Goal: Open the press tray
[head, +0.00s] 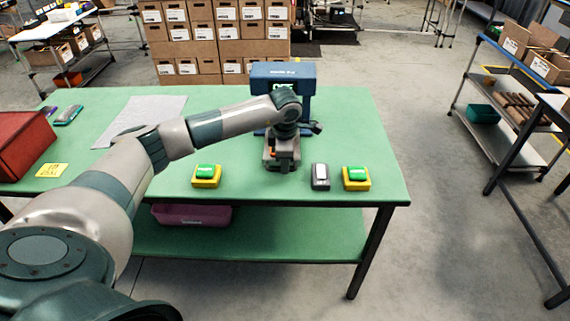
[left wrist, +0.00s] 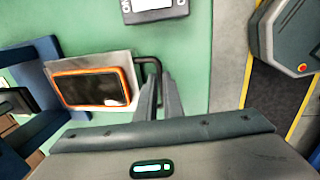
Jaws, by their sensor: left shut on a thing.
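The blue press (head: 284,75) stands at the back of the green table, and part of it shows at the left of the left wrist view (left wrist: 38,65). Its pale tray plate (left wrist: 122,64) carries a dark slab with an orange rim (left wrist: 97,88). A black bar handle (left wrist: 150,60) sits at the tray's right edge. My left gripper (head: 281,166) is in front of the press, pointing down. In the left wrist view its fingers (left wrist: 160,92) are shut on the handle. My arm and gripper hide much of the tray in the head view. My right gripper is not in view.
Two yellow-based green buttons (head: 207,175) (head: 356,178) and a grey box (head: 320,177) stand near the green table's (head: 385,150) front edge. A red bin (head: 22,143) and a white sheet (head: 138,118) lie left. Stacked cartons (head: 215,40) stand behind.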

